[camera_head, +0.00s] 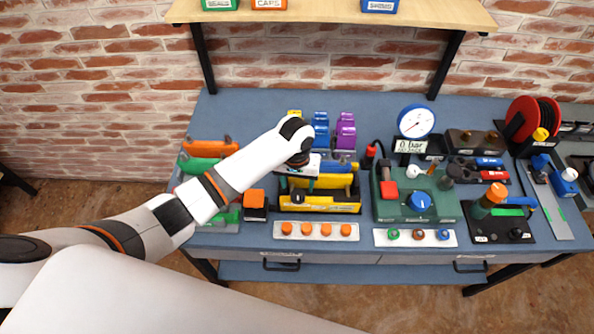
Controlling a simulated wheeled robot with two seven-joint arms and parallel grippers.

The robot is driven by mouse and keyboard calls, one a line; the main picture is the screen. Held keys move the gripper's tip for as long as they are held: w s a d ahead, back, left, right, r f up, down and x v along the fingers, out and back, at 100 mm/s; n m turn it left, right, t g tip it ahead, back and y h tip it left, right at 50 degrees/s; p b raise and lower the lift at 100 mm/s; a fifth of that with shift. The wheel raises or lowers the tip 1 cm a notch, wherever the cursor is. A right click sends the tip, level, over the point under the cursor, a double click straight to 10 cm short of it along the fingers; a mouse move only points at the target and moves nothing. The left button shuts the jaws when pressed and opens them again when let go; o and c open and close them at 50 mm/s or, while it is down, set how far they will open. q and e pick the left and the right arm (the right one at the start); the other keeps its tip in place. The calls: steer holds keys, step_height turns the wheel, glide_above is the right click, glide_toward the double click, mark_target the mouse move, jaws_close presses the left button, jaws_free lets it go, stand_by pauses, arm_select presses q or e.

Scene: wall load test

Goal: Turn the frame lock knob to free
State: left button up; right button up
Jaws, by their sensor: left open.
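A yellow and black frame (335,207) stands on the blue workbench, left of the bench's middle. A small black knob (298,196) shows low on its front left; I take it for the frame lock knob. Its pointer and any marking are too small to read. My left gripper (297,184) is open and points down over the left part of the frame, just above and behind the knob in the picture. I cannot tell whether its fingers touch anything. The gripper hides part of the frame's back left. My right gripper is not in view.
A plate with orange caps (316,231) lies in front of the frame. A green pump unit with a blue knob (419,201) and a gauge (416,121) stand to the right. Blue (321,131) and purple (346,131) parts stand behind. A shelf (330,11) overhangs the back.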

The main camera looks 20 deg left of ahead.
mark_target(297, 194)
arm_select(q)
step_height(297, 194, up, 7)
steer(key=b, duration=0.1)
stand_by(0.6)
